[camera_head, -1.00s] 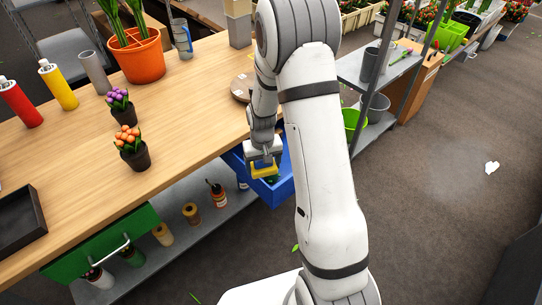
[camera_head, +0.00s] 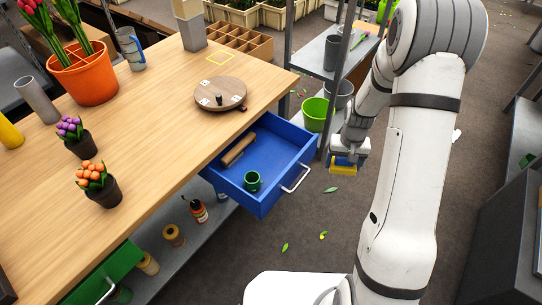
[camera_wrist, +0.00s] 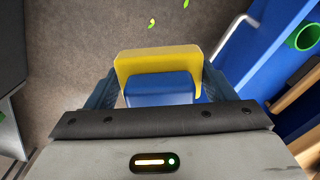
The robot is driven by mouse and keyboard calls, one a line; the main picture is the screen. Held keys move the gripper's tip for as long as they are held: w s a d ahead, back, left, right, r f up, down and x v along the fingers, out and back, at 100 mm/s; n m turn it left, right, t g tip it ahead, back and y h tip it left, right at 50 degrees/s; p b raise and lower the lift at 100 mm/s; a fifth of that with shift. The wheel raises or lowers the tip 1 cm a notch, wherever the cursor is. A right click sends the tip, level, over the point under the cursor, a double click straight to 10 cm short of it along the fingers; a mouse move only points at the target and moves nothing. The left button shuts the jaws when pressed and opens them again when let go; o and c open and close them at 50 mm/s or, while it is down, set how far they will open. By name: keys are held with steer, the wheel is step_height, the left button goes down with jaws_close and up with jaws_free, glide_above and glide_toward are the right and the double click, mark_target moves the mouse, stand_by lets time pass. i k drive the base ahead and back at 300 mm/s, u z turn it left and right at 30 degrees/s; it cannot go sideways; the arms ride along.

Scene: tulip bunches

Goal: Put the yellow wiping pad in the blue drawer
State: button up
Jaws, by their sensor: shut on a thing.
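My gripper (camera_head: 346,158) is shut on the yellow wiping pad (camera_head: 342,169), which has a blue part on top. The wrist view shows the pad (camera_wrist: 158,60) between the two fingers, over the floor. The blue drawer (camera_head: 262,196) is pulled out from the wooden table. It holds a green cup (camera_head: 252,180) and a brown roll-shaped thing (camera_head: 238,150). The gripper and pad are to the right of the drawer, outside it and apart from its handle (camera_head: 296,178). The drawer also shows at the right of the wrist view (camera_wrist: 246,60).
A round wooden turntable (camera_head: 220,94) sits on the table above the drawer. A grey shelf with a green bucket (camera_head: 314,113) stands behind the drawer. A green drawer (camera_head: 105,275) is at the lower left. Open floor lies in front of the blue drawer.

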mark_target(269, 161)
steer(key=u, duration=0.1)
steer(key=i, duration=0.15)
steer(key=z, duration=2.1)
steer(key=k, duration=1.3)
steer(key=u, duration=1.25)
steer(key=i, duration=1.3)
steer(key=u, duration=0.3)
